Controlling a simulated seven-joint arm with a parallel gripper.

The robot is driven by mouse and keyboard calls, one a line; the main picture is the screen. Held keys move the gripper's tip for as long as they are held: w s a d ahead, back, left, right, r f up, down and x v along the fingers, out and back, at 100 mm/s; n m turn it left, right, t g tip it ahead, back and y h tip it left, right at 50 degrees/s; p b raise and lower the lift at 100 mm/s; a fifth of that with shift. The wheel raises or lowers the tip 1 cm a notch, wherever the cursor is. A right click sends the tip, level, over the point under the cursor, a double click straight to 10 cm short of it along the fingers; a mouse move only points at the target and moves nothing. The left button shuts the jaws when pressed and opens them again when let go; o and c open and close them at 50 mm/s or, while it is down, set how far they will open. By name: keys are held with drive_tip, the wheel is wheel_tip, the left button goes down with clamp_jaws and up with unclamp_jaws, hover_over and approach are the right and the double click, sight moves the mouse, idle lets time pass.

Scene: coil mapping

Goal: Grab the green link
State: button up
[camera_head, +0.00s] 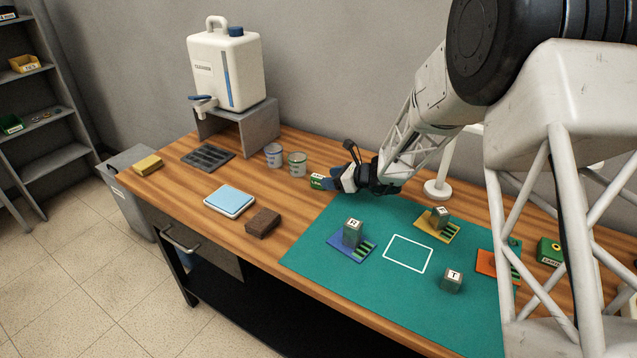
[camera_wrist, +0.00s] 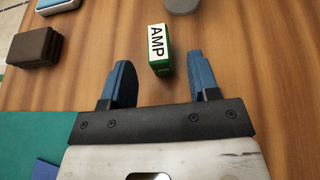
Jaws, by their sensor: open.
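A small green block (camera_head: 317,181) with a white lettered label stands on the wooden bench, just past the left end of my gripper. It also shows in the wrist view (camera_wrist: 160,52), where its label reads "AMP". My gripper (camera_head: 332,183) is open, its blue fingers spread wide. In the wrist view my gripper (camera_wrist: 159,72) has the block's near end between its fingertips, with a gap on both sides. The fingers do not touch it. I cannot tell how far the tips are above the bench. Another green labelled block (camera_head: 550,251) stands at the right.
A green mat (camera_head: 320,255) holds lettered grey blocks and coloured stepped plates. A brown block (camera_head: 263,223), blue pad (camera_head: 230,200), dark tray (camera_head: 208,157) and white jug (camera_head: 225,70) are farther left.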

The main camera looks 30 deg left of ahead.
sight(318, 177)
drive_tip(key=shift+a, duration=0.1)
drive_tip(key=shift+x, duration=2.5)
drive_tip(key=shift+f, duration=0.1)
drive_tip(key=c, duration=1)
drive_tip(key=shift+r, duration=5)
